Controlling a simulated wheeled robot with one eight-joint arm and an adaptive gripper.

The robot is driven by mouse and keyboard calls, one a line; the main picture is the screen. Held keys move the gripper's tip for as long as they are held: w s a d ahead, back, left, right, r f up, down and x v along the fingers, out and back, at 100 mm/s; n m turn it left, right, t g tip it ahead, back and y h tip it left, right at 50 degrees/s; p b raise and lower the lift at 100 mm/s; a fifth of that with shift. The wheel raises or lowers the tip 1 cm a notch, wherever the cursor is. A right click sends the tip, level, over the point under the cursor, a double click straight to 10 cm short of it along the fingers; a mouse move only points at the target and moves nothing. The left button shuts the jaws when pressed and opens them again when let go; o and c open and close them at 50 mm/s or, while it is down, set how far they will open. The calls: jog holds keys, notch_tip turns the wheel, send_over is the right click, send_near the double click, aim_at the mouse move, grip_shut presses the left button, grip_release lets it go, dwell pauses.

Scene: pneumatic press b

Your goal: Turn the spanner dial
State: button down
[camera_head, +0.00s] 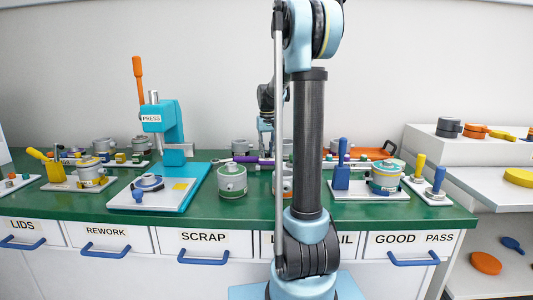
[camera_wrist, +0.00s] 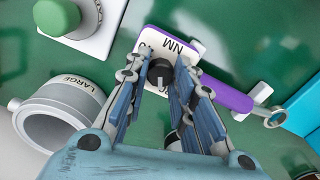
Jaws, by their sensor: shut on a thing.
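The torque spanner has a purple handle (camera_wrist: 225,95) and a metal ring end (camera_wrist: 274,117). Its white plate (camera_wrist: 185,45) is marked NM and carries a dark round dial (camera_wrist: 161,70) with a pale pointer line. My gripper (camera_wrist: 172,74) reaches down over the plate, with one finger on each side of the dial, shut on it. In the head view the purple spanner (camera_head: 246,159) lies on the green bench behind the grey pots, and my arm hides the dial and most of the gripper.
In the wrist view a grey pot marked LARGE (camera_wrist: 60,112) stands left of the fingers, and a green button (camera_wrist: 57,17) on a white block is above it. In the head view the teal press (camera_head: 170,125) stands left. A blue-handled tool (camera_head: 342,170) stands right.

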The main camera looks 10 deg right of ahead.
aim_at(267, 153)
jog(key=shift+n, duration=0.9)
jog(key=c, duration=1.3)
grip_release()
jog(key=shift+c, duration=0.2)
jog(key=shift+r, duration=0.1)
notch_tip(267, 153, up, 12)
